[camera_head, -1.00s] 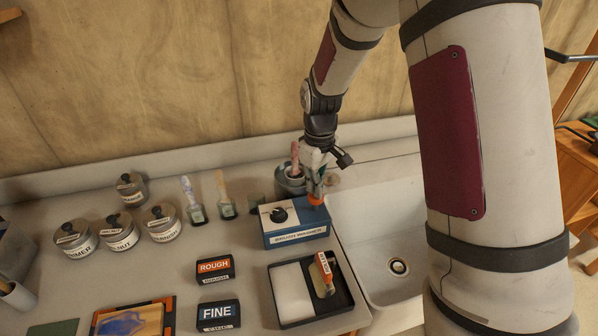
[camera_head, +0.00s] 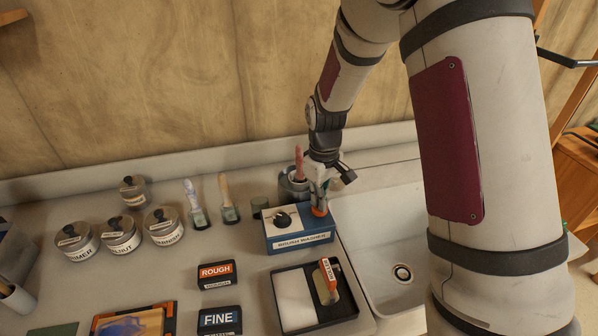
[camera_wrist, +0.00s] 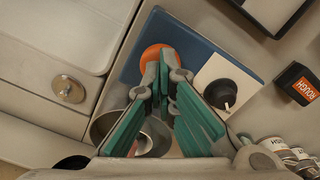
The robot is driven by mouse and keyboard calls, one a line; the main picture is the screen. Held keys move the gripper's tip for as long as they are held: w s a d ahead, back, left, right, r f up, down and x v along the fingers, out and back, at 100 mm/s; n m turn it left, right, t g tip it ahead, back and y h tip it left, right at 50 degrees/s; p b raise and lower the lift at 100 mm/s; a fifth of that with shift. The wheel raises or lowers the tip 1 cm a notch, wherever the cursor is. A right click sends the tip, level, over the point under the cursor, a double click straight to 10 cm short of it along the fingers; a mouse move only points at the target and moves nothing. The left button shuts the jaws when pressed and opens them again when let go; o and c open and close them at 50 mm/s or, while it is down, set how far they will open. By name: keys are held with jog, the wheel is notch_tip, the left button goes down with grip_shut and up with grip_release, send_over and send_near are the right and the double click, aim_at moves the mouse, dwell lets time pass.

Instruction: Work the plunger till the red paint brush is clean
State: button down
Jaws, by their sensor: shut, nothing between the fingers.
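The brush washer (camera_head: 299,243) is a blue box with a white top panel, a black knob (camera_head: 282,219) and an orange plunger cap (camera_head: 320,211). My gripper (camera_head: 319,204) points down at the cap with its fingers together and empty. In the wrist view, the fingertips (camera_wrist: 166,62) are at the edge of the orange cap (camera_wrist: 152,54); contact is hard to judge. The red paint brush (camera_head: 299,162) stands handle up in a grey metal pot (camera_head: 290,186) behind the washer. Its bristles are hidden, and the pot shows partly behind my fingers in the wrist view (camera_wrist: 103,124).
A white sink (camera_head: 372,235) lies right of the washer. A black tray (camera_head: 351,303) and ROUGH (camera_head: 216,275) and FINE (camera_head: 219,320) blocks are in front. Two other brushes (camera_head: 195,200) and several lidded tins (camera_head: 163,227) stand to the left.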

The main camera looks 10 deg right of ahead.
jog(key=shift+f, duration=0.35)
jog(key=shift+r+p, duration=0.55)
jog(key=shift+r, duration=1.25)
jog(key=shift+f, duration=0.15)
jog(key=shift+f+b, duration=0.45)
jog(key=shift+f, duration=1.2)
jog(key=shift+r+p, duration=0.6)
jog(key=shift+r, duration=1.25)
jog(key=shift+r+p, duration=0.75)
jog(key=shift+r, duration=2.15)
